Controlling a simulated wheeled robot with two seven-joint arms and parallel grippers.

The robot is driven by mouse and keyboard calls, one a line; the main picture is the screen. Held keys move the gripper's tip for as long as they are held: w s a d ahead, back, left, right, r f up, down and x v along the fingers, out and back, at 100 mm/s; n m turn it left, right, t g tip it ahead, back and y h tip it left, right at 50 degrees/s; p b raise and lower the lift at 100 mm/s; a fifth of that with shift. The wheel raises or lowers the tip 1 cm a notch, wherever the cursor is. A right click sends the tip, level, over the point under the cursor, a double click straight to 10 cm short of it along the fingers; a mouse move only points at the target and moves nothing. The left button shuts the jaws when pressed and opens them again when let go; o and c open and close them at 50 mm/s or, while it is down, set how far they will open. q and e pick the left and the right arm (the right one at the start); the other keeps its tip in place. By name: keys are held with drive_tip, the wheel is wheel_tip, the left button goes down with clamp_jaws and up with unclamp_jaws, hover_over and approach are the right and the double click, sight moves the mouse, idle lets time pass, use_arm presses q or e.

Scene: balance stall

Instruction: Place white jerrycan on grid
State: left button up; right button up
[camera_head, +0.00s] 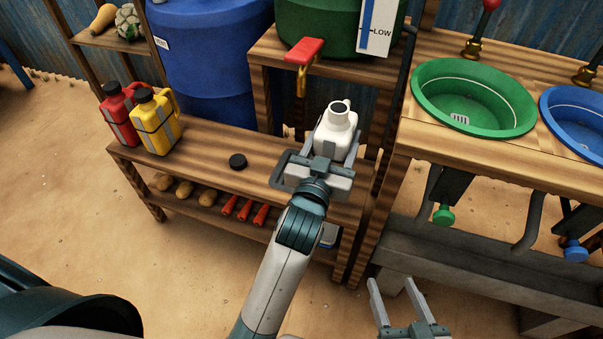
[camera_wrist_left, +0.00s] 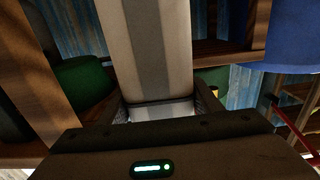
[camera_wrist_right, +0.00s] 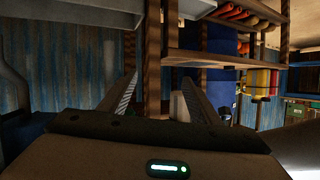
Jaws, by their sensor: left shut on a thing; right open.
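The white jerrycan (camera_head: 335,128), with an open neck and a grey stripe, is upright near the right end of the wooden bench. My left gripper (camera_head: 324,158) is shut on it from the front. The jerrycan also fills the upper middle of the left wrist view (camera_wrist_left: 146,45). A dark grey rounded frame, perhaps the grid (camera_head: 279,172), shows at the left of this gripper; the rest is hidden. I cannot tell whether the jerrycan touches it. My right gripper (camera_head: 398,289) is open and empty at the lower right, in front of the grey trough.
A black cap (camera_head: 237,161) lies on the bench (camera_head: 205,165). Red (camera_head: 118,115) and yellow (camera_head: 157,121) jerrycans stand at its left end. A red-handled tap (camera_head: 303,55) hangs close behind the white jerrycan. A basin counter (camera_head: 430,150) stands to the right.

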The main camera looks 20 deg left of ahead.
use_arm(q)
drive_tip(key=w+a+f+b, duration=0.2)
drive_tip(key=w+a+f, duration=0.4)
drive_tip(key=a, duration=0.3)
drive_tip(key=shift+w+a+f, duration=0.3)
drive_tip(key=shift+a+f, duration=0.05)
drive_tip(key=shift+f, duration=0.15)
use_arm(e)
wheel_tip(320, 180, up, 8)
drive_tip(key=a+t+y, duration=0.1)
drive_tip(key=a+t, duration=0.1)
drive_tip(key=t, duration=0.3)
drive_tip(key=shift+w+r+y, duration=0.2)
drive_tip(key=shift+w+y, duration=0.2)
drive_tip(key=shift+w, duration=0.05)
use_arm(q)
drive_tip(key=shift+f+b, duration=0.1)
drive_tip(key=shift+b, duration=0.2)
drive_tip(key=shift+f+b, duration=0.7)
drive_tip(key=shift+f, duration=1.2)
use_arm(e)
drive_tip(key=shift+s+a+r+t+y, duration=0.1)
drive_tip(key=shift+s+r+t+y, duration=0.15)
drive_tip(key=shift+r+t, duration=0.45)
drive_tip(key=shift+s+a+r+t+y, duration=0.15)
drive_tip(key=shift+s+r+t, duration=0.25)
drive_tip(key=shift+r, duration=0.5)
drive_tip(key=shift+s+d+r+t+y, duration=0.1)
drive_tip(key=shift+s+r+t+y, duration=0.15)
drive_tip(key=shift+r+t, duration=0.4)
